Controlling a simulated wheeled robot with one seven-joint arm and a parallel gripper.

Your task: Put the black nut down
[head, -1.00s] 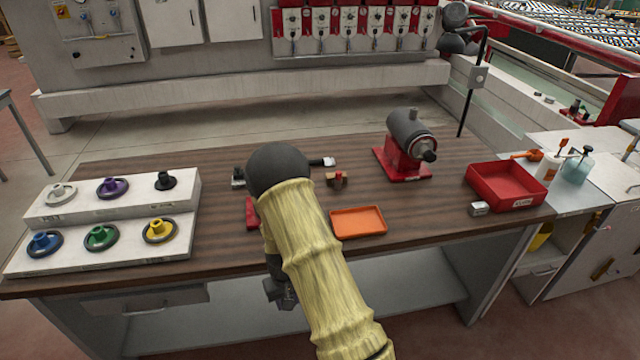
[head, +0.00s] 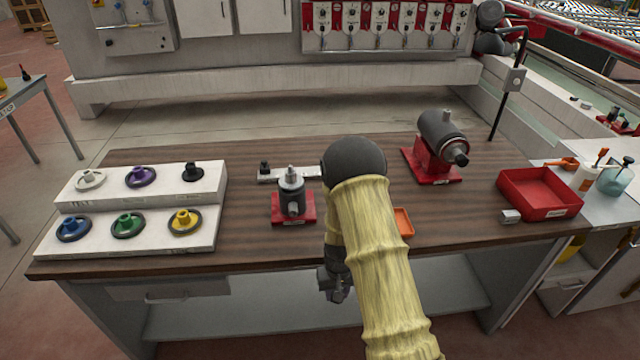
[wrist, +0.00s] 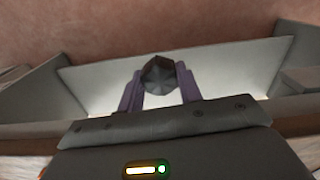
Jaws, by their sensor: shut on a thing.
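My gripper (head: 335,285) hangs low in front of the table's front edge in the head view, at the end of my yellow-sleeved arm. In the wrist view its two purple fingers (wrist: 159,80) are shut on the black nut (wrist: 161,74), a dark faceted piece held at the fingertips. The nut cannot be made out clearly in the head view. Behind and below it, the wrist view shows a pale shelf surface (wrist: 205,82) and reddish floor.
The wooden table (head: 250,245) carries a white stepped stand (head: 65,237) with coloured knobs, a grey device on a red base (head: 293,207), another red-based machine (head: 440,150) and a red bin (head: 540,195). My arm mostly hides an orange tray (head: 404,222).

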